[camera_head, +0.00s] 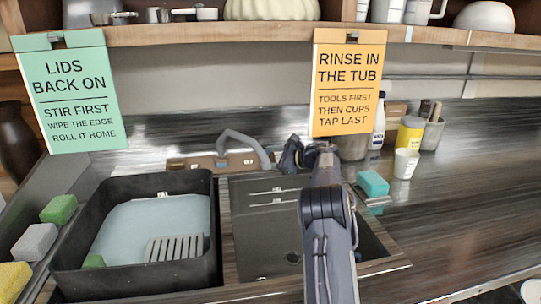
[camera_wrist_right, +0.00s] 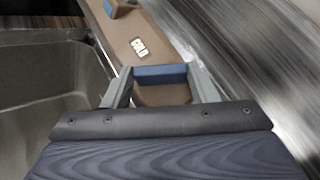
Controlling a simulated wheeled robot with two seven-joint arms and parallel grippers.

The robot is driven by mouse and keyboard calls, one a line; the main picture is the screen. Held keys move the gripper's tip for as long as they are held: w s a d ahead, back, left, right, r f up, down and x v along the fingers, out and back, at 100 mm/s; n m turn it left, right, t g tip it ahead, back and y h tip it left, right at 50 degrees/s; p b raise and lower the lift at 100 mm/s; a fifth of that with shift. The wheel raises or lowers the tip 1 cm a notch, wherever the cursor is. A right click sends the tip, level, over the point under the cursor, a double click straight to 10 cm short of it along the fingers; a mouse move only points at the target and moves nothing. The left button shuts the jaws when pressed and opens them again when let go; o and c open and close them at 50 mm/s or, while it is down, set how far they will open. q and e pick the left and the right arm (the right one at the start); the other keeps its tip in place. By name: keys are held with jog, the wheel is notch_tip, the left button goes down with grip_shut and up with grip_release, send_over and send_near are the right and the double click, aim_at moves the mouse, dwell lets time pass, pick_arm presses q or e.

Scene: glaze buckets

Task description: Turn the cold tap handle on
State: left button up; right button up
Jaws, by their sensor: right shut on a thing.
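The brown tap base (camera_head: 205,163) with its grey curved spout (camera_head: 240,142) stands behind the sink in the head view. My right arm reaches over the sink, and its gripper (camera_head: 297,155) is at the base's right end, where it hides the handle. In the right wrist view, my right gripper (camera_wrist_right: 160,78) has its two fingers on either side of a blue-faced handle (camera_wrist_right: 160,74) and is shut on it. A small white label (camera_wrist_right: 139,47), apparently reading COLD, is on the base beside it. My left gripper is not in view.
A black tub (camera_head: 62,262) of pale liquid with a slotted grate stands left of the grey sink basin (camera_head: 265,235). An orange sign (camera_head: 347,85) hangs close to my right gripper. A teal sponge (camera_head: 372,183) and white cup (camera_head: 405,165) are to the right.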

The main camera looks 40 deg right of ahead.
jog(key=shift+r+n+g+y+p, duration=0.1)
jog(key=shift+n+g+y+p, duration=0.25)
jog(key=shift+n, duration=0.15)
jog(key=o, duration=1)
